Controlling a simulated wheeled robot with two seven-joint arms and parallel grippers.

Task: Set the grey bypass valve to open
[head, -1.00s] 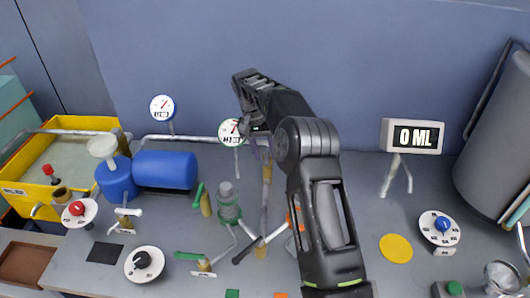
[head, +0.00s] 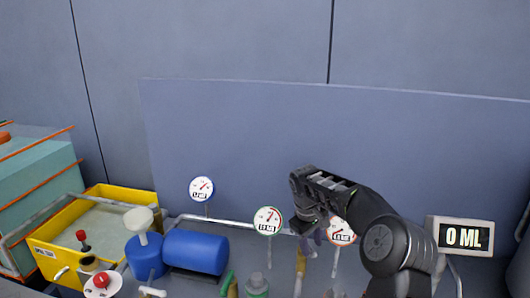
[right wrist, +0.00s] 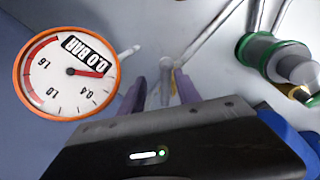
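My right gripper (head: 314,236) is low over the middle of the bench in the head view. In the right wrist view its two purple fingers (right wrist: 160,85) stand apart. A slim grey piece (right wrist: 166,88), possibly the grey bypass valve's handle, shows in the gap between them. I cannot tell whether the fingers touch it. In the head view a brass-coloured fitting (head: 300,262) stands just below the fingers. The valve itself is not clearly visible there. My left gripper is not in view.
An orange-rimmed gauge (right wrist: 67,73), reading 0.0 bar, stands close to the right gripper. A green-rimmed gauge (head: 268,221) is to its left. A green-banded fitting (right wrist: 262,52) shows in the wrist view. A blue tank (head: 195,253), yellow tub (head: 124,195) and 0 ML display (head: 464,236) stand farther off.

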